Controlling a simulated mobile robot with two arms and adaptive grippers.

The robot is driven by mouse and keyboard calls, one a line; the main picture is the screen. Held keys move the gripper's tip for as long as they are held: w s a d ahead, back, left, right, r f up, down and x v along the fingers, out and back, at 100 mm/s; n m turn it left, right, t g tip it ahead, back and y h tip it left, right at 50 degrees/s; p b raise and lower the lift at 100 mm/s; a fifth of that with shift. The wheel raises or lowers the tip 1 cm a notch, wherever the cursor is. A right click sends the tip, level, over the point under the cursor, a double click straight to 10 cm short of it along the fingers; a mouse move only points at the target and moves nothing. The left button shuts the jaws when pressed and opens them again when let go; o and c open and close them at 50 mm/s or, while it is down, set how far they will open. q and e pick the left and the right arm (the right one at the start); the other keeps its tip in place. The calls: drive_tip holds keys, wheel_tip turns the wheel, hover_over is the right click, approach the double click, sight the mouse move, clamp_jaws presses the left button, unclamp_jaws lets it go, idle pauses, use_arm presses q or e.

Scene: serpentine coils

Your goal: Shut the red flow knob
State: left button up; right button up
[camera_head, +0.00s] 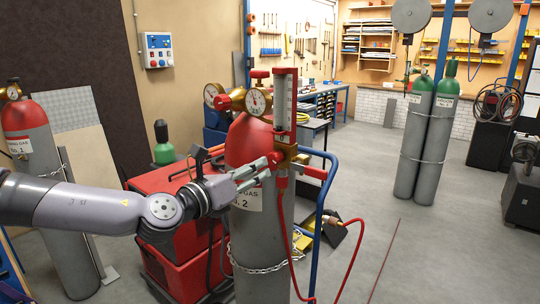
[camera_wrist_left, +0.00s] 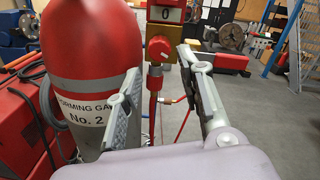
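The red flow knob (camera_wrist_left: 160,48) faces the camera in the left wrist view, just below the "0" on the red flowmeter (camera_head: 284,105). The flowmeter stands beside the red-topped gas cylinder labelled No. 2 (camera_head: 247,200). My left gripper (camera_wrist_left: 163,80) is open, with one finger on each side of the knob's line in the wrist view. My right gripper is not in view.
Two pressure gauges (camera_head: 256,101) sit on the brass regulator above the cylinder. A red hose (camera_head: 283,225) hangs below the flowmeter. A blue cart handle (camera_head: 323,200) stands close on the right. A red machine (camera_head: 180,230) is behind my arm. Open floor (camera_head: 370,160) lies to the right.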

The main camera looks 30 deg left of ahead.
sight(272, 159)
use_arm(q)
drive_tip(key=shift+w+f, duration=0.1)
drive_tip(key=shift+w, duration=1.35)
drive_tip(key=shift+w+d+p, duration=0.15)
drive_tip(key=shift+w+p, duration=0.2)
drive_tip(key=shift+w, duration=1.95)
clamp_jaws()
